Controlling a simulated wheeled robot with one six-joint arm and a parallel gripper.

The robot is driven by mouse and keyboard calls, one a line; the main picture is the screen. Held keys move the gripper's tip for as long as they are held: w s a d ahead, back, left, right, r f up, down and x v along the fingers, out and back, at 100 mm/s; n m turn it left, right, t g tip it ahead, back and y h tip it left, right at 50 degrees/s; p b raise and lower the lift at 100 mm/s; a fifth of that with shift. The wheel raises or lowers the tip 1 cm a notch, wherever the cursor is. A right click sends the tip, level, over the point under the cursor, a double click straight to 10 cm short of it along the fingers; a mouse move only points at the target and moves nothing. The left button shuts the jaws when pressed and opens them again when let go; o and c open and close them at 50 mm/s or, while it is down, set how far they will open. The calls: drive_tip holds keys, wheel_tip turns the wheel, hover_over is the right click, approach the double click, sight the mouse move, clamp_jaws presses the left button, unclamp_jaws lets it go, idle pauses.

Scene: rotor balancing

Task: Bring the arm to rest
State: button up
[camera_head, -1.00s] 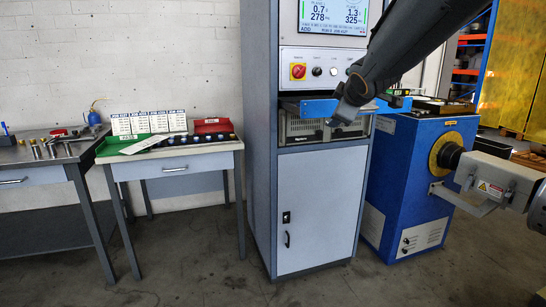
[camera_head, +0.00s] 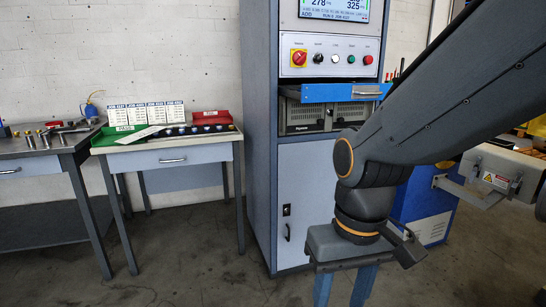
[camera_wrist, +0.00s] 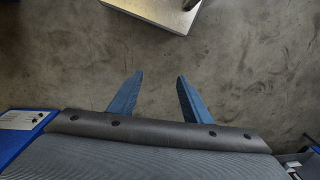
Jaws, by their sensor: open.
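My gripper (camera_head: 340,290) hangs at the lower right of the head view, pointing down in front of the cabinet. Its two blue fingers are apart with nothing between them. Their tips run out of the bottom of the head view. In the wrist view my gripper (camera_wrist: 158,82) is open and empty over bare concrete floor. My dark arm crosses the right side of the head view and hides part of the blue machine.
A grey cabinet (camera_head: 300,215) stands behind my gripper, with a blue drawer front (camera_head: 325,93). A blue machine (camera_head: 425,205) is at the right. The floor between is clear.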

drive_tip(key=d+r+m+p, duration=0.2)
drive_tip(key=d+r+p, duration=0.6)
drive_tip(key=p, duration=0.7)
drive_tip(key=shift+d+r+m+h, duration=0.3)
drive_tip(key=shift+r, duration=0.2)
